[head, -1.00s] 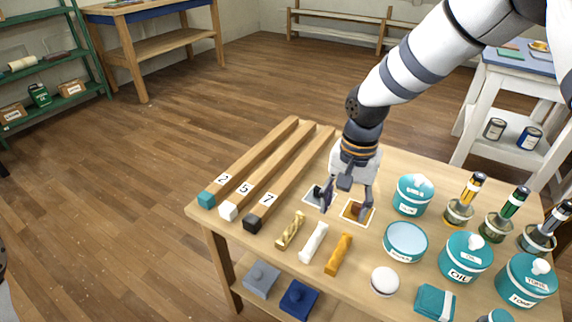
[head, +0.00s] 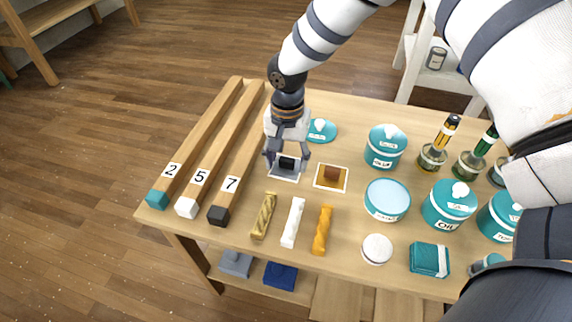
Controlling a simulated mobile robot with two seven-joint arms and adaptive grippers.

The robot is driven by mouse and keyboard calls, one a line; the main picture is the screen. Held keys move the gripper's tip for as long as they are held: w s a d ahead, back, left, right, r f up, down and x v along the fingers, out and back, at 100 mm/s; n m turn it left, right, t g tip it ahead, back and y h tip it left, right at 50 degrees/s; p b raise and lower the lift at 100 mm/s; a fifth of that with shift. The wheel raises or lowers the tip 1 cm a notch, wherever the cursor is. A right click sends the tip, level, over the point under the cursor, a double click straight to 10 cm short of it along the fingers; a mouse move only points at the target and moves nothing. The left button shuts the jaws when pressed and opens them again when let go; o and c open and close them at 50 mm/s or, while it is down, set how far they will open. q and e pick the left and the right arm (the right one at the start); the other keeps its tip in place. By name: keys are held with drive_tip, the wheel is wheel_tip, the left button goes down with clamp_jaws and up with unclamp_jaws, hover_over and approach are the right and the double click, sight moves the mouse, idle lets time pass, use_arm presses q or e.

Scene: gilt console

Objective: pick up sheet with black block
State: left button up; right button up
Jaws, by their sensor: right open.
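The sheet with the black block (head: 285,173) lies on the table, a small white-edged sheet with a dark block (head: 287,162) on it. My right gripper (head: 286,166) is open over it, with its fingers on either side of the block and pointing down. Whether the fingers touch the block cannot be told. A second sheet (head: 331,185) with a brown block (head: 332,173) lies just to the right, clear of the gripper. My left gripper is not in view.
Three wooden bars numbered 2, 5 and 7 (head: 239,165) lie to the left. Gold (head: 263,216), white (head: 292,222) and orange (head: 322,230) twisted pieces lie in front. Teal tins (head: 385,147), a round teal-edged container (head: 387,199) and bottles (head: 436,146) crowd the right side.

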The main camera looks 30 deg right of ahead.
drive_tip(key=shift+f, duration=0.25)
drive_tip(key=shift+r, duration=0.1)
drive_tip(key=shift+c, duration=0.5)
drive_tip(key=c, duration=0.8)
